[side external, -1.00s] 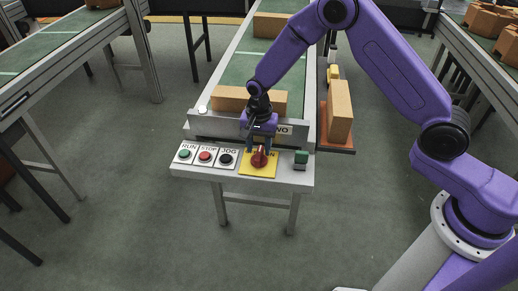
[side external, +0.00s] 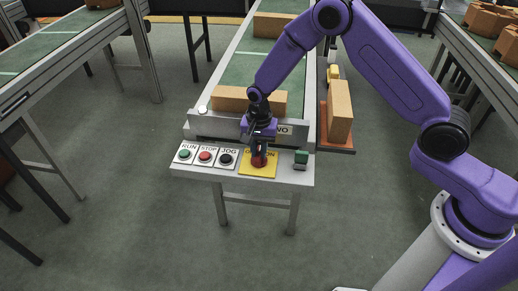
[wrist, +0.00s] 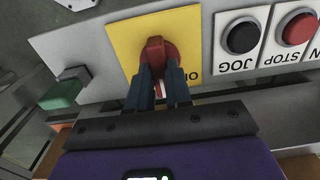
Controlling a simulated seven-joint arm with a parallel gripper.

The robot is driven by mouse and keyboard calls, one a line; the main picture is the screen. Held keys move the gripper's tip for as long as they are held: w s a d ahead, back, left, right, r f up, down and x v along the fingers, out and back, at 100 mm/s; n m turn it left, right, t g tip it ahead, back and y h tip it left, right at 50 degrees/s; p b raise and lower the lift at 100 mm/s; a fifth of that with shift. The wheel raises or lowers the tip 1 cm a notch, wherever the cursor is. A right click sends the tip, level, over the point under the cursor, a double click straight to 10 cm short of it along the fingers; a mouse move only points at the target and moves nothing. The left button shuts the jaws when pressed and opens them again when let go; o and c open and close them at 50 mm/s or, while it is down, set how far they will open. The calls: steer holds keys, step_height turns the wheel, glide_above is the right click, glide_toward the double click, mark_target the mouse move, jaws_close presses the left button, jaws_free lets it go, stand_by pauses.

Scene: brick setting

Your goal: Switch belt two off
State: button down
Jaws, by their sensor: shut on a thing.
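A red rotary knob (side external: 259,160) sits on a yellow plate (side external: 245,170) on the front panel of the middle belt. In the wrist view the knob (wrist: 155,47) stands on the yellow plate (wrist: 122,34), partly covered by my fingers. My gripper (side external: 259,150) is over the plate; in the wrist view its two dark fingers (wrist: 158,78) are shut on the knob's grip. The plate's lettering is mostly hidden by my gripper, so I cannot read the knob's setting.
Left of the plate are the green RUN button (side external: 184,154), red STOP button (side external: 205,156) and black JOG button (side external: 226,158). A green rocker (side external: 301,157) is on the right. Boxes (side external: 232,97) lie on the belt behind; another box (side external: 340,112) stands on a side shelf.

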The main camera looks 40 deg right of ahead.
mark_target(259, 153)
steer(key=n, duration=0.4)
steer(key=shift+n, duration=0.4)
steer(key=n, duration=0.4)
steer(key=shift+n, duration=0.3)
steer(key=c, duration=1)
jaws_free()
steer(key=shift+c, duration=0.2)
step_height(259, 153, up, 18)
steer(key=shift+f, duration=0.25)
